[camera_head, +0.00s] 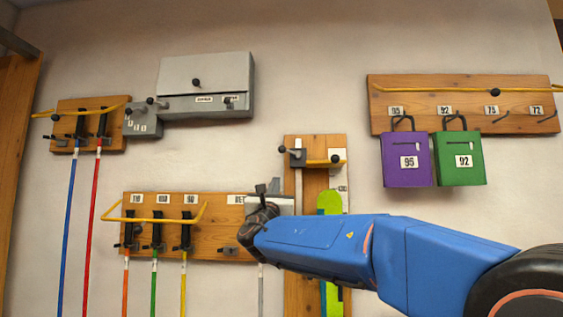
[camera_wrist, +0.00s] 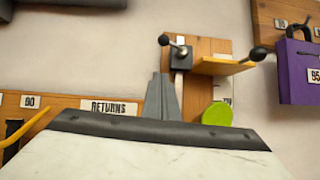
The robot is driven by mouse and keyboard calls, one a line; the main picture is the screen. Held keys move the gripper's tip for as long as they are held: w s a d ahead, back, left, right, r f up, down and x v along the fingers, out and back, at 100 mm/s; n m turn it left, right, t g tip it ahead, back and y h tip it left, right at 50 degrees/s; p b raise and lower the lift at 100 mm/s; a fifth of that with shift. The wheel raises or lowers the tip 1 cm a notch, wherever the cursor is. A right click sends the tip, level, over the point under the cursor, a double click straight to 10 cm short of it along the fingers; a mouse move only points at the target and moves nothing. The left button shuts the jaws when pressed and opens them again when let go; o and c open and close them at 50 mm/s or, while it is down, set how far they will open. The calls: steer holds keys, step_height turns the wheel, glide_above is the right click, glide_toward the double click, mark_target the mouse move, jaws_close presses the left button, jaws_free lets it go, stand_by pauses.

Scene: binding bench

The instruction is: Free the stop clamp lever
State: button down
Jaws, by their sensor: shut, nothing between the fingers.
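The stop clamp (camera_head: 298,158) is a small grey block on a pale vertical strip of the central wooden board. Its short lever ends in a black knob (camera_head: 283,149) at upper left. In the wrist view the clamp (camera_wrist: 181,55) and its lever knob (camera_wrist: 164,40) stand just beyond and above my fingers. My gripper (camera_wrist: 162,75) is shut and empty, pointing up at the board below the clamp and apart from it. In the head view my gripper (camera_head: 267,187) shows left of and below the clamp, partly hidden by my arm.
A yellow bar (camera_head: 322,162) with a black knob (camera_head: 336,158) sits right of the clamp. A lime-green piece (camera_head: 329,203) hangs below. The returns board (camera_head: 219,212) is at lower left; purple (camera_head: 405,170) and green (camera_head: 466,175) cases hang at right.

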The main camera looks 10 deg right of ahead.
mark_target(289, 151)
steer(key=s+r+x, duration=0.1)
steer(key=r+x, duration=0.1)
steer(key=x, duration=1)
steer(key=shift+r, duration=0.35)
